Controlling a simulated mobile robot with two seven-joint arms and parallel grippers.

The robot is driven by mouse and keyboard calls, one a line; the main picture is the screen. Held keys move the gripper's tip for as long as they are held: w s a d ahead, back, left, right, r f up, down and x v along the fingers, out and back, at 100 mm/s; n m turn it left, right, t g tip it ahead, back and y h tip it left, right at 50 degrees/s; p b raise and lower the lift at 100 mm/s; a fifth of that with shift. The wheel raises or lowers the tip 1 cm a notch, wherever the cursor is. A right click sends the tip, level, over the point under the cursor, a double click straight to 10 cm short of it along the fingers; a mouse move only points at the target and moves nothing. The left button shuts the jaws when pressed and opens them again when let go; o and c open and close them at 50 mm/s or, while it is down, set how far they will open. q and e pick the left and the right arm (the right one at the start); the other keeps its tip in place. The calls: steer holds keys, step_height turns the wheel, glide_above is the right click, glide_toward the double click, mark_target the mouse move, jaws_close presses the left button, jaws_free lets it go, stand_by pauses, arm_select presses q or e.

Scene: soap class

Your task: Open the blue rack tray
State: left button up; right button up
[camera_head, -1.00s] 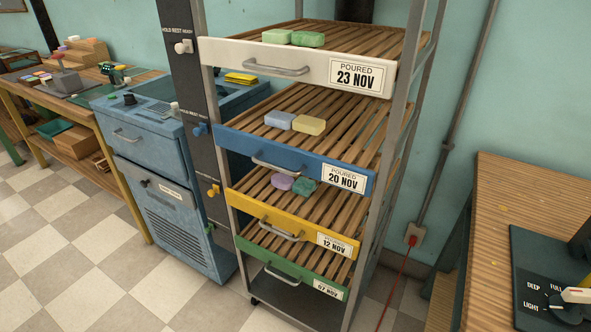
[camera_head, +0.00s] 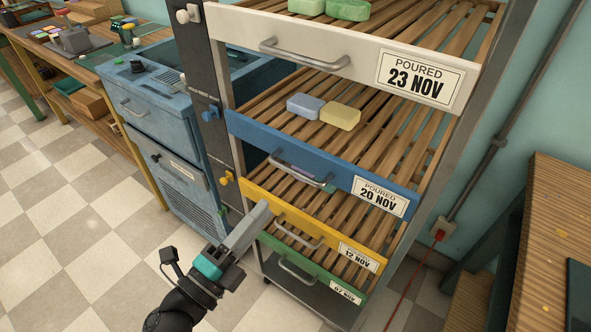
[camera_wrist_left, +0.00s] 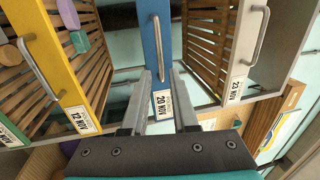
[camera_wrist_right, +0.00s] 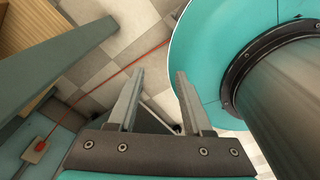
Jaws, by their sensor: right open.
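The blue rack tray (camera_head: 262,133) sits in the rack between the white and yellow trays, with a "20 NOV" label. Its metal bar handle (camera_head: 298,174) is on its front; it also shows in the left wrist view (camera_wrist_left: 158,48). A bluish soap (camera_head: 305,106) and a yellow soap (camera_head: 340,116) lie on its slats. My left gripper (camera_head: 264,208) is low in front of the rack, left of and below the blue handle. In the left wrist view its fingers (camera_wrist_left: 161,76) are apart and empty, pointing toward the blue front. My right gripper (camera_wrist_right: 160,73) is open and empty, above the floor.
The white tray (camera_head: 235,27) is above, and the yellow (camera_head: 355,254) and green (camera_head: 318,277) trays are below, with their own handles. A dark post with coloured knobs (camera_head: 209,113) stands at left. A blue cabinet (camera_head: 140,110) and a wooden bench (camera_head: 560,215) flank the rack.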

mark_target(295, 171)
arm_select(q)
steer(key=x, duration=1.1)
jaws_close()
steer(key=shift+f, duration=0.1)
stand_by(1.1)
